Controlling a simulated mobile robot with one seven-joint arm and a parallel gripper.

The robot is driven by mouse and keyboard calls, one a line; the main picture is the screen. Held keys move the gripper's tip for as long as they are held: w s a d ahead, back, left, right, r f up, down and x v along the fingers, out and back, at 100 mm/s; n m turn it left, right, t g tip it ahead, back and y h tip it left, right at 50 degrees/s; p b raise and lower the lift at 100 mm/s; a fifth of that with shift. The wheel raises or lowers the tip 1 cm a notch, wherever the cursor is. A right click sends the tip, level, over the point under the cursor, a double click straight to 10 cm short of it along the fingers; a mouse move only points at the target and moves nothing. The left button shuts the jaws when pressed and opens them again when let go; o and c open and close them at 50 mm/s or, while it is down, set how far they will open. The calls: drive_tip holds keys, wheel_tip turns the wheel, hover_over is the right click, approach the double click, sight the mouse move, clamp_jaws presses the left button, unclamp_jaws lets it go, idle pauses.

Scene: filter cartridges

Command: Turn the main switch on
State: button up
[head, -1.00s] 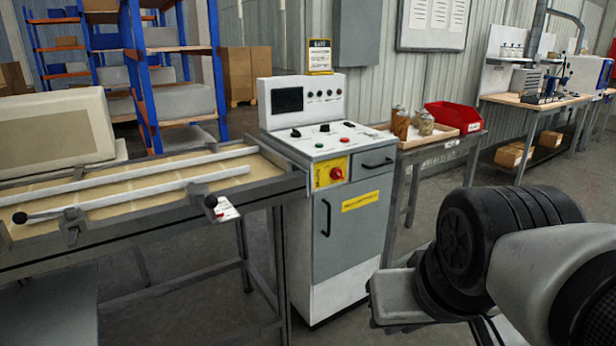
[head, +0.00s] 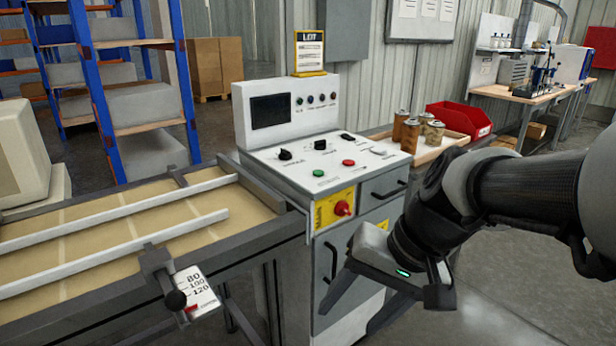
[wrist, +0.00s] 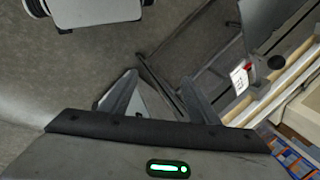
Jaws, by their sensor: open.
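The main switch (head: 342,208) is a red rotary knob on a yellow plate, on the front of the white control cabinet (head: 325,265), left of a small drawer. My gripper (head: 352,308) is open and empty. It points downward in front of the cabinet, below and to the right of the switch, apart from it. It hides part of the cabinet door. In the wrist view my two fingers (wrist: 156,80) are spread over the floor, and the switch cannot be made out there.
The sloping panel carries a green button (head: 318,174), a red button (head: 348,162) and black knobs. A conveyor table (head: 110,282) with rails and a scale tag (head: 197,290) adjoins on the left. Behind stand cartridges (head: 410,136) and a red bin (head: 462,118). Floor at right is open.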

drive_tip(key=w+a+m+y+p, duration=0.2)
drive_tip(key=w+m+y, duration=0.15)
drive_tip(key=w, duration=0.35)
drive_tip(key=m+t+y+p, duration=0.3)
drive_tip(key=m+t, duration=0.8)
drive_tip(key=t, duration=0.2)
approach(349, 213)
drive_tip(key=b+x, duration=0.2)
drive_tip(key=x, duration=0.7)
drive_tip(key=shift+w+a, duration=0.1)
drive_tip(key=shift+a, duration=0.05)
drive_tip(key=c, duration=1)
drive_tip(key=shift+m, duration=0.25)
drive_tip(key=shift+c, duration=0.2)
